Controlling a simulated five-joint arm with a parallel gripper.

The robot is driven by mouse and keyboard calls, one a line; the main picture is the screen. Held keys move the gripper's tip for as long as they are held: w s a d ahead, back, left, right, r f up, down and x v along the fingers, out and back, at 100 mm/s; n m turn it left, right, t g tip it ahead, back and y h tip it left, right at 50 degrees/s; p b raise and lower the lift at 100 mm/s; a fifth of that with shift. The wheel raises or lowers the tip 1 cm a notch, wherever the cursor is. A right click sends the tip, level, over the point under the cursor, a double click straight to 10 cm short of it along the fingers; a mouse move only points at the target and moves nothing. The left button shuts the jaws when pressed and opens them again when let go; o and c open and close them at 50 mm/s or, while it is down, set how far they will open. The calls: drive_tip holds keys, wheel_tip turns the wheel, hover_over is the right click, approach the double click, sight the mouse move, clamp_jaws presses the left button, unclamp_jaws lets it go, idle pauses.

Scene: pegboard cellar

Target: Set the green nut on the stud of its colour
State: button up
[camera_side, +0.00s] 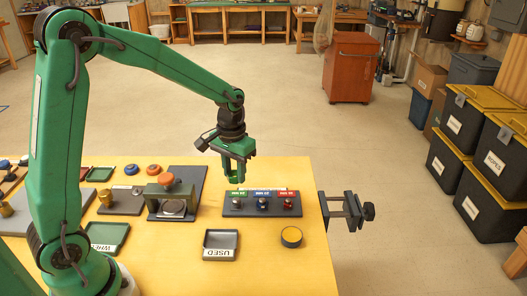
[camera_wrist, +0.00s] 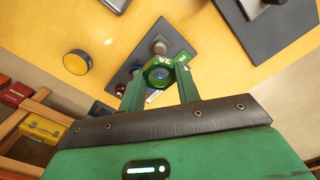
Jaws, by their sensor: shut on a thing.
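My gripper (camera_wrist: 159,85) is shut on the green nut (camera_wrist: 150,82), a hex ring with its hole showing between the fingers in the wrist view. In the side view my gripper (camera_side: 235,181) hangs just above the left end of the dark stud board (camera_side: 249,212). This end has the green label (camera_side: 238,194). The blue label (camera_side: 262,193) is in the middle and the red label (camera_side: 287,193) at the right. A bare-looking stud (camera_wrist: 160,46) stands beyond the nut in the wrist view. The nut appears apart from the board; exact alignment cannot be told.
An empty tray marked USED (camera_side: 221,243) and a round yellow-topped piece (camera_side: 291,237) lie in front of the board. A dark press-like fixture (camera_side: 172,200) stands to the left. A vise (camera_side: 346,211) juts from the bench's right edge.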

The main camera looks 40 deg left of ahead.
sight(237, 199)
drive_tip(key=shift+f, duration=0.15)
drive_tip(key=shift+f, duration=2.5)
drive_tip(key=shift+f, duration=1.95)
idle(2.4)
drive_tip(key=o, duration=1.5)
